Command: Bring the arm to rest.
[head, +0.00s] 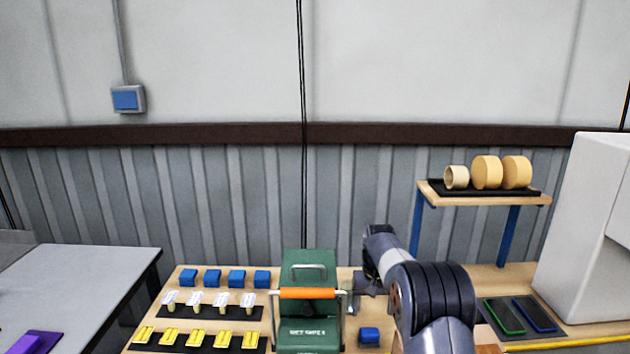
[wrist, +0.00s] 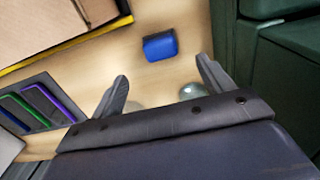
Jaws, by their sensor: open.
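The toolbox has an orange handle and stands to the left of my gripper. In the wrist view, my gripper (wrist: 162,92) is open, its two fingers spread wide with nothing between them. A blue block (wrist: 160,46) lies on the bench beyond the fingertips, apart from them. The same block (head: 369,336) shows in the head view to the right of the toolbox. My arm hides part of the bench behind it.
Blue blocks, white-topped pieces and yellow pieces stand in rows (head: 198,339) left of the toolbox. A shelf (head: 485,199) with tan rolls stands at back right, beside a large white box (head: 590,230). A dark tray (head: 522,316) with coloured frames lies at right.

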